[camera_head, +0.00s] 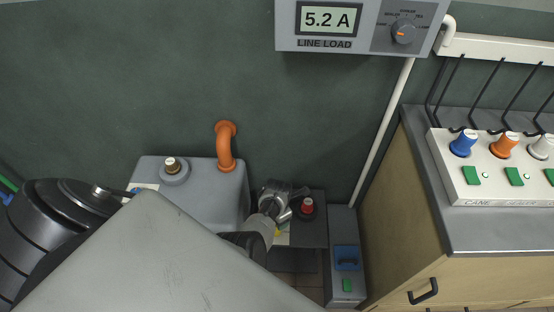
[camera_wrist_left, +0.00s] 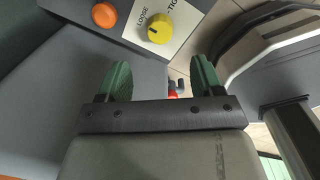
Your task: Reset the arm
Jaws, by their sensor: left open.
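My left gripper (camera_wrist_left: 161,78) shows in the left wrist view with its two green fingers apart and nothing between them. A small red part (camera_wrist_left: 172,90) shows beyond the gap between the fingers. In the head view my left arm comes in from the left and its grey link (camera_head: 160,260) covers the lower middle. The left fingers cannot be made out there. My right gripper is in neither view.
A grey machine housing (camera_head: 205,185) with an orange pipe (camera_head: 226,145) stands behind my arm. A red knob (camera_head: 307,206) is to its right. The line load meter (camera_head: 335,45) reads 5.2 A. A cabinet (camera_head: 400,200) at right carries a white control box (camera_head: 495,190).

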